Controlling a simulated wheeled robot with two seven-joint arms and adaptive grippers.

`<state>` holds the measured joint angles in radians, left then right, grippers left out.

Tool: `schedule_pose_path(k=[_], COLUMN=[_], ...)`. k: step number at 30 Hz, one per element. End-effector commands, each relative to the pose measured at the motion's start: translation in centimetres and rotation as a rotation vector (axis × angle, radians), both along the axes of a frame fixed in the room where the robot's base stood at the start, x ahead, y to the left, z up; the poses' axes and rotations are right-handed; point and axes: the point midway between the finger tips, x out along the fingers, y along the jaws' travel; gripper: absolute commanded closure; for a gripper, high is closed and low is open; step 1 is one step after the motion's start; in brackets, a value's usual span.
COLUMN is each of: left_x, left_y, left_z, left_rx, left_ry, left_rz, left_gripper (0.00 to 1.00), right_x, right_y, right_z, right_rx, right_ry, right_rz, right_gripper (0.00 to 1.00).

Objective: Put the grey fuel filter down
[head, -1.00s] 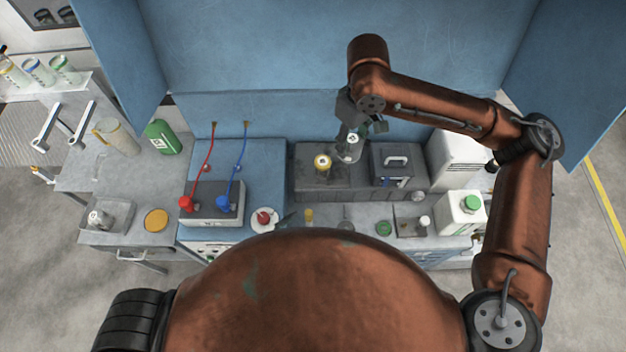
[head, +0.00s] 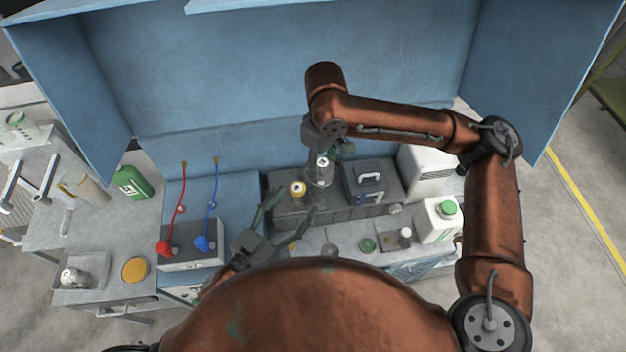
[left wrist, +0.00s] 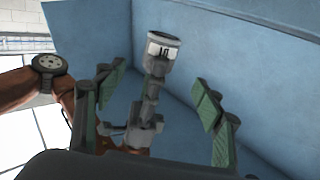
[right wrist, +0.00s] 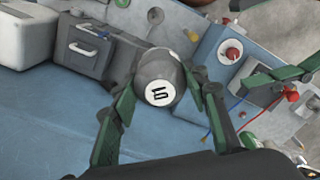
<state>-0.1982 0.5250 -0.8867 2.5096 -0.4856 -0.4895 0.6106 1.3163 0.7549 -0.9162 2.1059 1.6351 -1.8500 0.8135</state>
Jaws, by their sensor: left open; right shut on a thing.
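The grey fuel filter (head: 321,172) is a short grey cylinder with a white, dark-marked label. My right gripper (head: 322,157) is shut on it above the dark grey bench unit (head: 290,215). In the right wrist view, the filter (right wrist: 158,82) sits between the two green-padded fingers, label end toward the camera. In the left wrist view, the filter (left wrist: 163,47) is up ahead, past my left fingers. My left gripper (head: 288,213) is open and empty, low and left of the filter, apart from it. I cannot tell whether the filter touches the unit.
A dark box with a handle (head: 370,182) is close on the right. Red (head: 163,248) and blue (head: 203,243) connectors are left. A white green-capped jug (head: 440,220) stands right. Blue panels rise behind.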

Motion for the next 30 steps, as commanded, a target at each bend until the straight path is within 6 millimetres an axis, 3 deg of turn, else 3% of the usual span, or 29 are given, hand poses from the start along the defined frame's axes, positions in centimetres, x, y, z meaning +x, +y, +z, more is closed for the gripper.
schedule_pose_path(k=[4,18,30], left_x=[0.9,6.7,7.6], left_y=[-1.0,-6.0,-6.8], left_z=[0.2,0.1,0.0], left_rx=[-0.007,0.000,0.000], left_ry=[-0.002,-0.004,-0.003], left_rz=[-0.005,-0.008,-0.007], left_gripper=[0.37,0.37,0.37], right_x=[0.0,0.0,0.0], right_y=[0.0,0.0,0.0], right_z=[0.0,0.0,0.0], right_rx=[0.001,0.001,0.001], right_ry=[-0.001,-0.001,-0.001], right_rz=[0.000,0.000,0.000], right_gripper=[0.88,0.88,0.88])
